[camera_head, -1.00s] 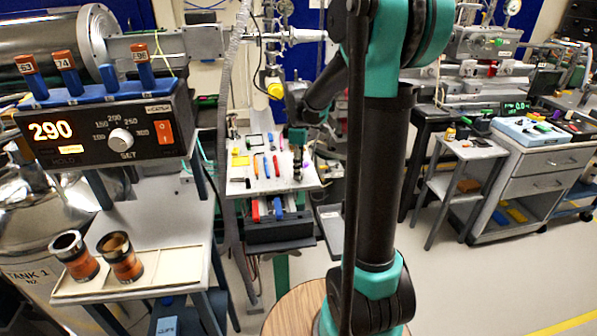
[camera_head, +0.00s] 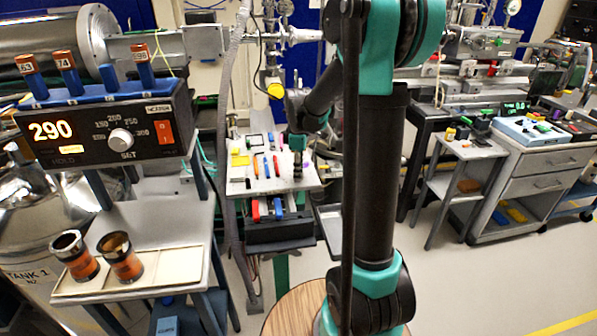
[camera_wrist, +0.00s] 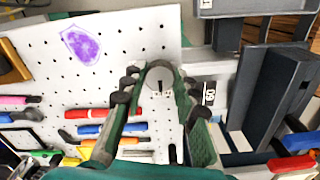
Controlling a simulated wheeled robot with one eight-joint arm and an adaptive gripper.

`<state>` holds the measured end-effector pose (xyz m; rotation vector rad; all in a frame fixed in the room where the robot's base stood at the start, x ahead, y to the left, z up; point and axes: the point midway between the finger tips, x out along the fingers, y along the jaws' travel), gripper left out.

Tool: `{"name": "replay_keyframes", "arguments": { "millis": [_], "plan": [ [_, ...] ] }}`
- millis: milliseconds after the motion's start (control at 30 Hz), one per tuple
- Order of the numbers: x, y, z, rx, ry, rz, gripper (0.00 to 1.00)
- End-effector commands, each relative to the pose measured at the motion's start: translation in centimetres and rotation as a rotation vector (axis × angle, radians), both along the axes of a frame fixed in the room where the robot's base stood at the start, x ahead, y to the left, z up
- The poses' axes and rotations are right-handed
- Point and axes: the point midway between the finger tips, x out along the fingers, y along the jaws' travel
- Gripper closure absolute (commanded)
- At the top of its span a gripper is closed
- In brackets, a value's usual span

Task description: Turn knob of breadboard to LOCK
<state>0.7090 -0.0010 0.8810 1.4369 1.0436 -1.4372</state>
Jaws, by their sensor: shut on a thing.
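The breadboard (camera_head: 238,171) is a pale perforated plate with tools on it, and it fills much of the wrist view (camera_wrist: 60,75). A round grey knob (camera_wrist: 159,76) with a dark pointer line sits near the plate's right edge. My gripper (camera_wrist: 160,86) is over the knob, with its dark fingertips closed on opposite sides of it. Small markings beside the knob are partly covered and too small to read. In the head view my gripper (camera_head: 298,168) is at the board's right part and hides the knob.
Several coloured pens and tools, including a red-handled one (camera_wrist: 88,113), lie left of the gripper. A dark tray frame (camera_wrist: 262,90) is close on the right. A controller reading 290 (camera_head: 105,130) stands at left in the head view.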

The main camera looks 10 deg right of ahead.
Motion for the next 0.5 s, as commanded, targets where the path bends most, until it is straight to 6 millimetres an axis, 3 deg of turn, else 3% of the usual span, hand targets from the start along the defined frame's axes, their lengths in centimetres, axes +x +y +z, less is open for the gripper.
{"name": "replay_keyframes", "arguments": {
  "millis": [267, 500],
  "plan": [
    [0.00, 0.00, 0.01, 0.000, 0.000, -0.050, 1.00],
    [-0.02, 0.01, 0.02, 0.000, 0.000, -0.200, 1.00]
  ]
}}
